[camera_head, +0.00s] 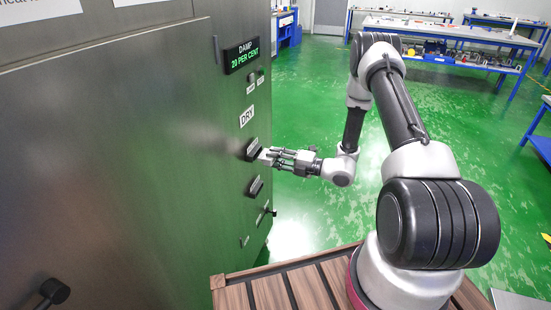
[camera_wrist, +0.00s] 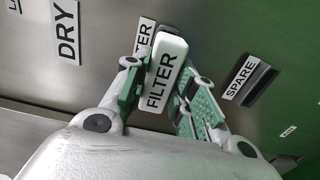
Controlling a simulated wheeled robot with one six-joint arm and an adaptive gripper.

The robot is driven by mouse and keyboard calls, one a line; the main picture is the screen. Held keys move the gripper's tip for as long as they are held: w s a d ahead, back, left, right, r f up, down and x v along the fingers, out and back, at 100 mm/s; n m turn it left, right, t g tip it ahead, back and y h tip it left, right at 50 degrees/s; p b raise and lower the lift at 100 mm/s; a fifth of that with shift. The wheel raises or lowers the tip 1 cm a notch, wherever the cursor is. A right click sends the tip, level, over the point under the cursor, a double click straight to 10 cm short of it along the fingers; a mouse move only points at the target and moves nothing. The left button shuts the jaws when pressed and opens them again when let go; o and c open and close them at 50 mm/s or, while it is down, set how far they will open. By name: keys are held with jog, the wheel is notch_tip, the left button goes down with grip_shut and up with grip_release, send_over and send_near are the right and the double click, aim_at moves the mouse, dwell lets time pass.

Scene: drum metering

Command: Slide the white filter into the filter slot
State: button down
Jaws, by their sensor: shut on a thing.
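The white filter (camera_wrist: 166,62), marked FILTER, is between the two green-padded fingers of my gripper (camera_wrist: 158,80) in the wrist view. My gripper is shut on it. The filter's far end is at the steel panel, over a label ending in "TER" (camera_wrist: 145,33); it hides the slot there. In the head view my gripper (camera_head: 271,157) is at the upper dark slot (camera_head: 253,148), below the DRY sign. I cannot tell whether the filter's end is inside the slot or just in front of it.
The SPARE slot (camera_wrist: 259,82) is to the right in the wrist view. The steel cabinet (camera_head: 110,150) fills the left of the head view, with a display (camera_head: 241,54) reading 20 PER CENT. Green floor (camera_head: 305,90) is clear beyond my arm; blue-framed benches (camera_head: 440,58) stand behind.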

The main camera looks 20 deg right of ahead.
jog(key=shift+x, duration=1.65)
jog(key=c, duration=1.1)
grip_release()
jog(key=v, duration=1.2)
